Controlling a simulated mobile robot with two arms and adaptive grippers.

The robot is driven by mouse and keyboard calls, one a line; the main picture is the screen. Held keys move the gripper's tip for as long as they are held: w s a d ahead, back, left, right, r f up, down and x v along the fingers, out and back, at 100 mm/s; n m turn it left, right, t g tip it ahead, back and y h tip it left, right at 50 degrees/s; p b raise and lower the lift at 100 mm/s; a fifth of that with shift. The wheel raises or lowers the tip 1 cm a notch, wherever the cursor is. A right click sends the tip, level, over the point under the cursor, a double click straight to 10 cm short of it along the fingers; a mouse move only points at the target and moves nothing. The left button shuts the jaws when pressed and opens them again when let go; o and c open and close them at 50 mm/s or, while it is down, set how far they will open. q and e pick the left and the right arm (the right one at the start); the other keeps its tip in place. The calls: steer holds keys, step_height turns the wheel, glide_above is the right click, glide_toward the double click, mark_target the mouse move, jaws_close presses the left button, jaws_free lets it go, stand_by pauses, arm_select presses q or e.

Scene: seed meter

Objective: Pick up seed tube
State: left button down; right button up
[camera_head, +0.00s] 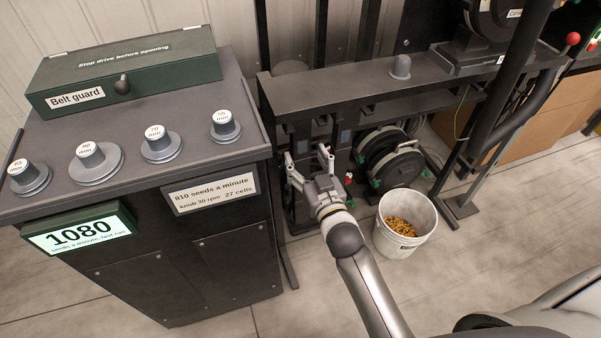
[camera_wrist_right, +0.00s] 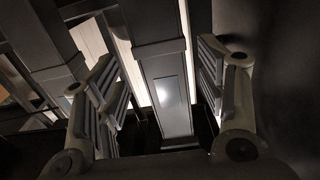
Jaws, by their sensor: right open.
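My right gripper (camera_head: 308,158) is open in front of the dark seed meter frame, with its two fingers spread apart. In the right wrist view a dark upright tube (camera_wrist_right: 171,110) with a pale grey rectangular patch stands between the open fingers. It appears to be the seed tube. In the head view dark upright parts hang below the beam behind the gripper, and I cannot tell the tube's outline there. My left gripper is not in view.
The dark beam (camera_head: 345,85) runs above the gripper. A control cabinet (camera_head: 120,180) with several knobs stands left. A white bucket (camera_head: 405,247) of yellow-orange seeds is on the floor to the right, near dark reels (camera_head: 392,160). Open floor lies in front.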

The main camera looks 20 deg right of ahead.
mark_target(302, 155)
steer(key=shift+w+a, duration=0.2)
steer(key=shift+w, duration=1.55)
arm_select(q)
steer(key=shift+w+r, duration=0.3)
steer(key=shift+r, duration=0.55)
arm_select(e)
jaws_close()
